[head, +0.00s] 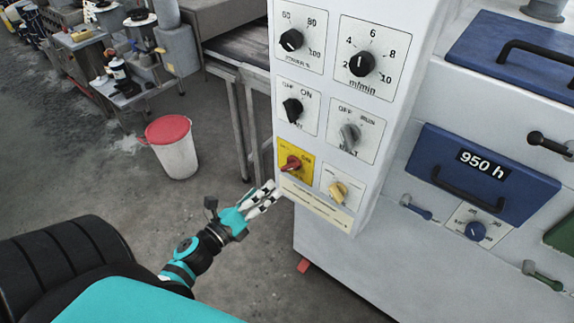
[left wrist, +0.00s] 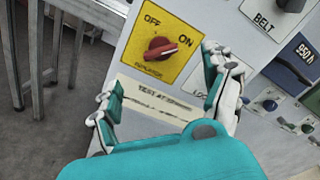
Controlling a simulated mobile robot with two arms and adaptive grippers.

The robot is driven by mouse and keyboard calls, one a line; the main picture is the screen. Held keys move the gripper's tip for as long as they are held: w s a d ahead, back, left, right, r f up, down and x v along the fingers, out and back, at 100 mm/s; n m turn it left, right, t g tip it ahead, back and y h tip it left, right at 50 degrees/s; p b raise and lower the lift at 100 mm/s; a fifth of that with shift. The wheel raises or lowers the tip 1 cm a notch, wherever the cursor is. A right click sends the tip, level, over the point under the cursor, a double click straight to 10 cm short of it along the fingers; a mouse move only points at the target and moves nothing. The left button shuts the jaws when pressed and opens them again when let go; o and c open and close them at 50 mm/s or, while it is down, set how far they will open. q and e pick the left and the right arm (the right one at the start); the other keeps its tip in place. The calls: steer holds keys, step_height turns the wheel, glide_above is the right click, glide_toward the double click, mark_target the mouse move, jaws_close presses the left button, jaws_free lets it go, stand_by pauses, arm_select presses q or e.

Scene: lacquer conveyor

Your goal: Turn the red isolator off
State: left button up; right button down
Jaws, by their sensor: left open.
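The red isolator knob (head: 291,163) sits on a yellow plate (head: 306,173) at the lower left of the white control panel. In the left wrist view the red knob (left wrist: 160,48) is at the upper middle, with OFF printed at its upper left and ON at its right. Its long axis slants up to the right, toward ON. My left gripper (head: 264,198) is open and empty, just below and left of the plate. In the left wrist view the fingers of my left gripper (left wrist: 160,84) are spread below the knob, apart from it. My right gripper is out of view.
A cream knob (head: 338,191) sits right of the yellow plate, with black knobs and a grey knob (head: 349,137) above. A white bucket with a red lid (head: 168,130) stands on the floor. Blue drawers (head: 483,172) are at right. The floor left of the panel has free room.

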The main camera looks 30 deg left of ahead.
mark_target(286, 169)
arm_select(q)
steer(key=w, duration=0.3)
steer(key=w+p, duration=0.1)
steer(key=w, duration=0.2)
steer(key=w+p, duration=0.1)
steer(key=w, duration=0.3)
steer(key=shift+d, duration=0.4)
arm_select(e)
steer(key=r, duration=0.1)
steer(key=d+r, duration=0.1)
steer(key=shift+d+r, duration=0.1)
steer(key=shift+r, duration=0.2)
arm_select(q)
steer(key=c, duration=0.9)
steer(key=shift+c, duration=1.4)
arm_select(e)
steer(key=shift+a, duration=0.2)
